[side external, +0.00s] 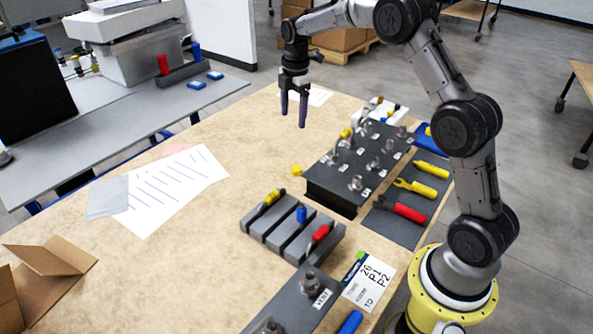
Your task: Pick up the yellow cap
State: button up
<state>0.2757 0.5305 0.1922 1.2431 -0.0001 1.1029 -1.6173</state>
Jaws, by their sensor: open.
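A small yellow cap-like piece (297,170) sits on the tan tabletop, just left of the black fitting panel (336,196). Another small yellow piece (346,133) shows at the panel's far left corner. I cannot tell for certain which of them is the yellow cap. My gripper (293,118) is open and empty, with its dark fingers pointing down. It hangs above the far part of the table, beyond the yellow piece on the tabletop and apart from it.
A grey slotted rack (283,238) holds a yellow, a blue and a red part. Tools with yellow and red handles lie on a dark mat (382,229) at the right. Printed sheets (178,190) lie on the left. An open cardboard box (48,262) stands front left. The middle tabletop is clear.

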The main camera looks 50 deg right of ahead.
send_over(296, 168)
jog(key=shift+g, duration=0.4)
jog(key=f, duration=0.7)
jog(key=d+f, duration=0.1)
jog(key=f, duration=0.3)
jog(key=shift+f, duration=0.3)
jog(key=shift+a+f, duration=0.15)
jog(key=shift+f, duration=0.9)
jog(key=shift+a+f, duration=0.2)
jog(key=shift+f, duration=0.8)
jog(key=shift+a+f, duration=0.15)
jog(key=shift+f, duration=0.9)
grip_shut()
